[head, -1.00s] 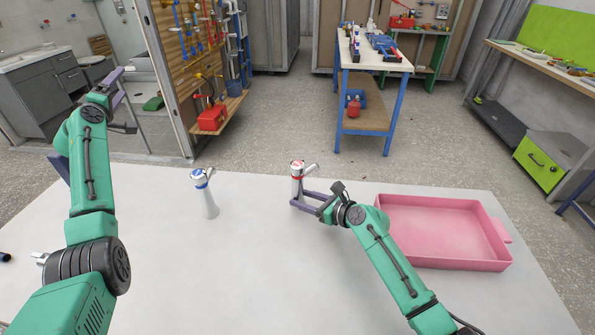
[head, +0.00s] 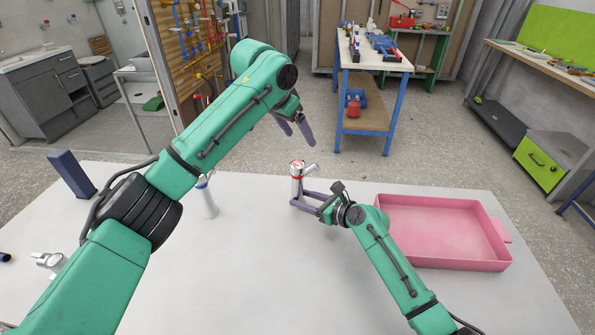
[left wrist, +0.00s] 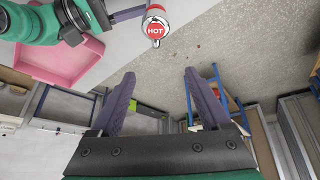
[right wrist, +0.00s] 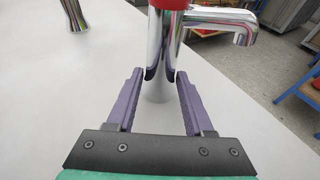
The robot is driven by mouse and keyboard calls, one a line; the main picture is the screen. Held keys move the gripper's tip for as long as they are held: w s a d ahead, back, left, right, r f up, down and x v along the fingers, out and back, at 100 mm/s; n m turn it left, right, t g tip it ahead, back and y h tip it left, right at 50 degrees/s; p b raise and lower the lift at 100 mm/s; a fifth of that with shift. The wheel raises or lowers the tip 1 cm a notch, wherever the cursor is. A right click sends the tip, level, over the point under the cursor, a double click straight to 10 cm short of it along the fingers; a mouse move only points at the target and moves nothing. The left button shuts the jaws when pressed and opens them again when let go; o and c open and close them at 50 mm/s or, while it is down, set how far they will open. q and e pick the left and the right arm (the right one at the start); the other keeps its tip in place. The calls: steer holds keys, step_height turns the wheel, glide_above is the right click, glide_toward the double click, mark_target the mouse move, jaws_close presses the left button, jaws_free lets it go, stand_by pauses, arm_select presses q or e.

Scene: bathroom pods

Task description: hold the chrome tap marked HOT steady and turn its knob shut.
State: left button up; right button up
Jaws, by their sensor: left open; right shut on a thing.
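The chrome tap marked HOT (head: 297,186) stands upright on the pale table, with a red band and its spout pointing right. Its round red HOT knob top (left wrist: 155,28) shows at the top of the left wrist view. My right gripper (head: 301,198) is shut on the tap's body, low down; the right wrist view shows its fingers either side of the chrome column (right wrist: 160,50). My left gripper (head: 299,138) is open and empty, above and beyond the tap in the head view, apart from the knob.
A second tap, with a blue band (head: 208,200), stands left of the HOT tap, partly hidden by my left arm. A pink tray (head: 455,264) lies to the right. A dark blue block (head: 72,175) and a chrome piece (head: 48,260) are at the left. The table's front middle is clear.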

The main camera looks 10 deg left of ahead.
mark_target(296, 164)
arm_select(q)
steer(key=shift+s+f+y, duration=0.3)
steer(key=shift+s+f, duration=0.1)
steer(key=shift+f+g, duration=0.3)
step_height(296, 164, down, 8)
steer(key=shift+f, duration=0.15)
steer(key=c, duration=1)
steer(key=m+g+h, duration=0.1)
steer(key=m, duration=0.5)
steer(key=shift+d+g+h, duration=0.1)
steer(key=shift+g+h, duration=0.3)
steer(key=o, duration=1)
